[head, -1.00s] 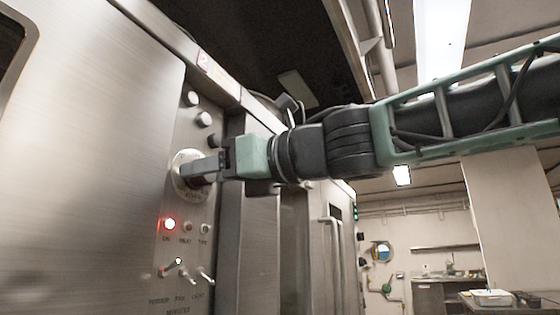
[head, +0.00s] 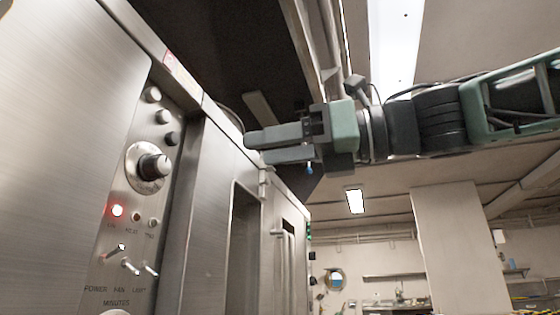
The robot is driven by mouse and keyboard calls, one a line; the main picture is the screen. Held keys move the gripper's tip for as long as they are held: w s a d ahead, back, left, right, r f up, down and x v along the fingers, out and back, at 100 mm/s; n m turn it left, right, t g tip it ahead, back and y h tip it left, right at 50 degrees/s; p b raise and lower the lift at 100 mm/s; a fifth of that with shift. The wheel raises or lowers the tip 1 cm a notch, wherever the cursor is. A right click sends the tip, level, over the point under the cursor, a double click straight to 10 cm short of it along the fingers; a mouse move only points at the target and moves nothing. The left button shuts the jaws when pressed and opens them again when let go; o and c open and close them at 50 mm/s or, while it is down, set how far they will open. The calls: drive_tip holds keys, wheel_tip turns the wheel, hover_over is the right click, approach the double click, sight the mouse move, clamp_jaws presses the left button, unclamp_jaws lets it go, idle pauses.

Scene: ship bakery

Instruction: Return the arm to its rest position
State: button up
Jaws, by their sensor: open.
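My gripper (head: 252,147) is open and empty in the head view. Its two grey fingers point left, in front of the upper part of the steel oven (head: 215,150). The arm reaches in from the right edge at about the height of the oven top. The round dial (head: 150,167) on the oven's control panel stands clear of the fingers, well to their left. Its black knob shows in full.
Below the dial a red lamp (head: 117,211) is lit, with several toggle switches (head: 130,266) under it. A pale wall panel (head: 460,245) stands at the right. A ceiling light (head: 395,45) is overhead. Open room lies below the arm.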

drive_tip(key=shift+d, duration=0.3)
idle(0.5)
